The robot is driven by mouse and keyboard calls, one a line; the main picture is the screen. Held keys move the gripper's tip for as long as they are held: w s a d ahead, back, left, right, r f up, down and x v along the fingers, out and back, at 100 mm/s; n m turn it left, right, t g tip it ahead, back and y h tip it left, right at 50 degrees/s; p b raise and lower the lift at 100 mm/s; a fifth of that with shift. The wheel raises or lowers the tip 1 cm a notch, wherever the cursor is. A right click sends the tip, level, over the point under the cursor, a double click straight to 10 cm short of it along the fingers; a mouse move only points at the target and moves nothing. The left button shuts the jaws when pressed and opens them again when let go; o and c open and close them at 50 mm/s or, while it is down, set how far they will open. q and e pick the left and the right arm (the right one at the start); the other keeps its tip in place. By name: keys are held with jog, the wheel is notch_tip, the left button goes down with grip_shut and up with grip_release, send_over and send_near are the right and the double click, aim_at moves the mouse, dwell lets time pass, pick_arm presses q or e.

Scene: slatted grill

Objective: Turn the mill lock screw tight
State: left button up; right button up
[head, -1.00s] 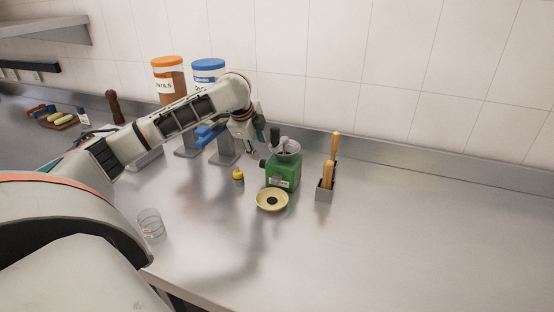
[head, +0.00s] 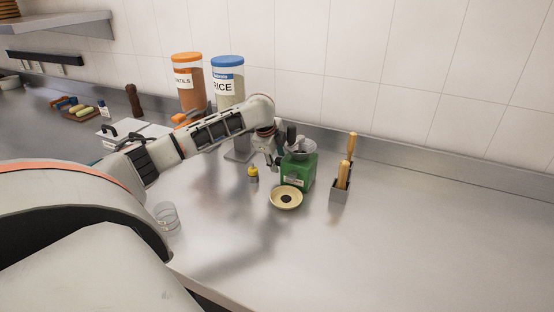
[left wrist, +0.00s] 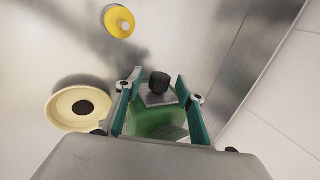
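The green mill (head: 301,174) stands on the counter with a clear hopper on top. A black lock screw (left wrist: 159,82) sticks out of a grey plate on the mill's green body (left wrist: 157,122) in the left wrist view. My left gripper (head: 272,160) is at the mill's left side. In the left wrist view its teal fingers (left wrist: 159,93) are spread apart, with the screw in the gap between them. I see space on both sides of the screw, so the fingers do not look closed on it. My right gripper is in neither view.
A cream dish (head: 286,198) with a dark centre lies in front of the mill. A grey holder (head: 340,194) with wooden-handled tools is at the right. The right counter is clear.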

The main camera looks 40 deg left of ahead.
pick_arm(q)
grip_shut()
